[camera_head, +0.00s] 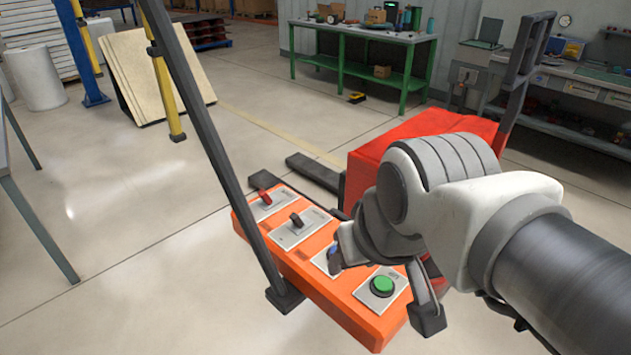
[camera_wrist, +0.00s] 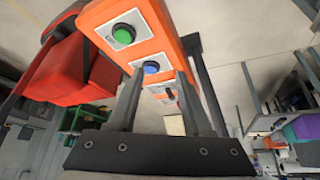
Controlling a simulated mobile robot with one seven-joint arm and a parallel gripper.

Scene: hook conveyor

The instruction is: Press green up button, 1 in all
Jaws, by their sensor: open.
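An orange control panel (camera_head: 319,288) lies tilted in the head view. The round green button (camera_head: 382,285) sits on a pale plate near its front end. The button also shows in the wrist view (camera_wrist: 123,34), above and left of my fingertips. In the wrist view (camera_wrist: 159,77), the blue button (camera_wrist: 150,68) shows between the fingertips. I cannot tell whether a finger touches the panel. No up marking is readable.
A red switch (camera_head: 265,196) and a black switch (camera_head: 297,219) are on the panel's far part. A dark post (camera_head: 212,135) rises along its left side. A red body (camera_head: 425,134) stands behind my arm.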

